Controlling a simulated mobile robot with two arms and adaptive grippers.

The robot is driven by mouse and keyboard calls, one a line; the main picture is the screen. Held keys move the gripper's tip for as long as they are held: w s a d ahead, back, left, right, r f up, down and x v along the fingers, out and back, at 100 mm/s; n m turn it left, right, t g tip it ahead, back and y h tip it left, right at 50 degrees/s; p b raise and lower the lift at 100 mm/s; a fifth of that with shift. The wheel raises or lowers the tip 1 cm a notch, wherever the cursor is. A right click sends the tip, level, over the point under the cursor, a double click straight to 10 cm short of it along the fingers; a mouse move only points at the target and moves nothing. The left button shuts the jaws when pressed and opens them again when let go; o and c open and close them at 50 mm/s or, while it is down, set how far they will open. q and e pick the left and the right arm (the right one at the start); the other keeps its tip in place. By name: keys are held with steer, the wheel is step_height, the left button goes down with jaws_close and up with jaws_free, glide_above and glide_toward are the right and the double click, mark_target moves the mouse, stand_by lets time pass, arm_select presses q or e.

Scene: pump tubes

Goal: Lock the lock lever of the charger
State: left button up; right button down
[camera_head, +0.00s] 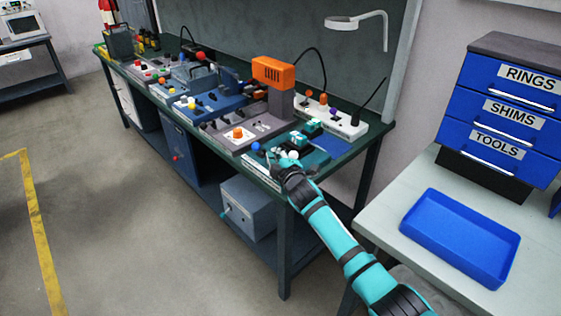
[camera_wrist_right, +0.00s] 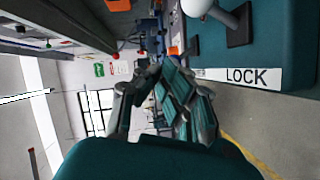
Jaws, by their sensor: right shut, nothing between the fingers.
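The charger (camera_head: 312,150) appears to be the teal unit at the near right end of the workbench. A white ball knob (camera_head: 293,155), likely on the lock lever, shows right by my gripper. Contact cannot be told. My left gripper is out of view.
Several fixtures with coloured knobs line the green bench (camera_head: 375,140) to the left. An orange-topped device (camera_head: 273,72) and a white power strip (camera_head: 345,127) stand behind. A blue tray (camera_head: 460,238) and blue drawers (camera_head: 510,105) are on the right table. The floor at left is clear.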

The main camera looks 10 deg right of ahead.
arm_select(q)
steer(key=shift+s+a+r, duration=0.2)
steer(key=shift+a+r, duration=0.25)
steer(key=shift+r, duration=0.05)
arm_select(e)
steer(key=r+v, duration=0.2)
steer(key=v, duration=0.8)
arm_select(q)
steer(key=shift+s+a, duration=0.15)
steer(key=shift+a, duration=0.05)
arm_select(e)
steer(key=shift+a, duration=0.15)
